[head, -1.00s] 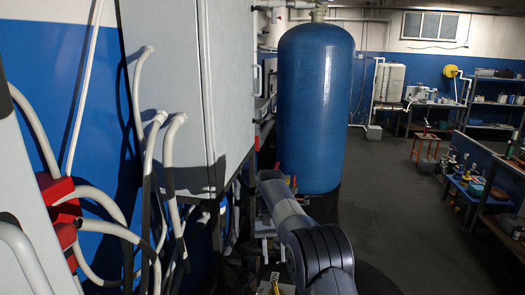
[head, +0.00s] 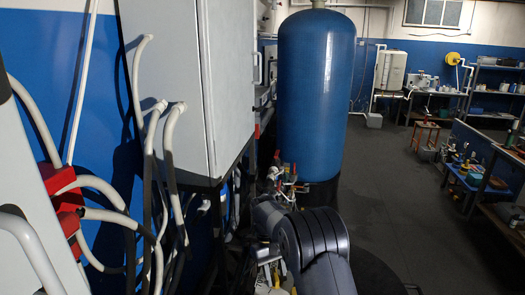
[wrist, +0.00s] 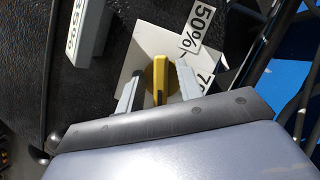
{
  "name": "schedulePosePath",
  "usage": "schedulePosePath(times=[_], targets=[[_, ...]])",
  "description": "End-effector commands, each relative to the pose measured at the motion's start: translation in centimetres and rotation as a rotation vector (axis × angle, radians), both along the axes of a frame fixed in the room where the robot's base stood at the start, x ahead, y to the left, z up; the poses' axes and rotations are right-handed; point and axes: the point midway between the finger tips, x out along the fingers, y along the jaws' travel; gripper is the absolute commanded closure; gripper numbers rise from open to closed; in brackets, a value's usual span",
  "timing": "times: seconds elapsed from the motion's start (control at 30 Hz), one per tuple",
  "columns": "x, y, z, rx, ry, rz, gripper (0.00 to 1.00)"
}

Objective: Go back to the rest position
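My gripper (wrist: 158,88) shows in the wrist view with its two pale fingers apart. A yellow handle (wrist: 160,75) lies between the fingers, with gaps on both sides. The handle is in front of a white plate (wrist: 148,40) with a "50%" label and a partly covered label beginning with 7. Whether the fingers are level with the handle or short of it, I cannot tell. In the head view my dark arm is bent at the bottom centre; my gripper cannot be made out there.
A tall blue tank (head: 316,95) stands ahead. Pipework with red-handled valves (head: 286,172) is close beyond my arm. A grey cabinet (head: 185,80) and white hoses (head: 150,130) are at left. Open dark floor (head: 400,190) lies to the right, before a blue-topped bench (head: 470,180).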

Motion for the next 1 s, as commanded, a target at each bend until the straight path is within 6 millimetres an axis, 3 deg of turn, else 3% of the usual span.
schedulePosePath(times=[0.4, 0.83, 1.0], targets=[[0.0, 0.0, 0.0, -0.001, 0.000, 0.259, 0.65], [0.1, 0.0, 0.1, 0.001, -0.003, 0.270, 0.65], [0.6, -0.4, 1.0, 0.016, -0.031, 0.253, 0.65]])
